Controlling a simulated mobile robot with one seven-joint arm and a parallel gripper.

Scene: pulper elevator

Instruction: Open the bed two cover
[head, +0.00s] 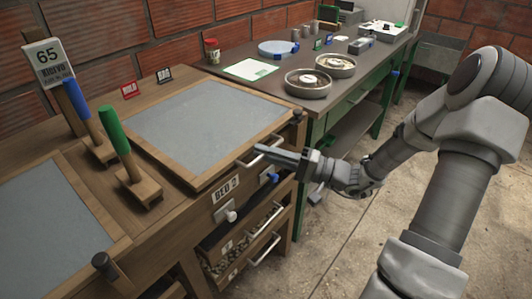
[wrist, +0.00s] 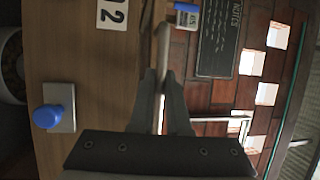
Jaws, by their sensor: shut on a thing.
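The bed two cover (head: 205,125) is a grey-blue panel in a wooden frame. It looks flat or nearly flat on the wooden bench above the BED 2 label (head: 227,187). A metal bar handle (head: 274,141) is at its front right edge. My gripper (head: 264,152) is at this handle. In the wrist view my gripper (wrist: 161,76) has its fingers close together on the handle bar (wrist: 162,42). The fingers hide part of the handle.
Blue-handled (head: 85,115) and green-handled (head: 118,135) tools stand left of the cover. A white knob (head: 230,215), a blue knob (head: 270,176) and open drawers (head: 235,255) are on the front. A green-framed table (head: 335,105) with round pans stands behind at right. The floor at right is clear.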

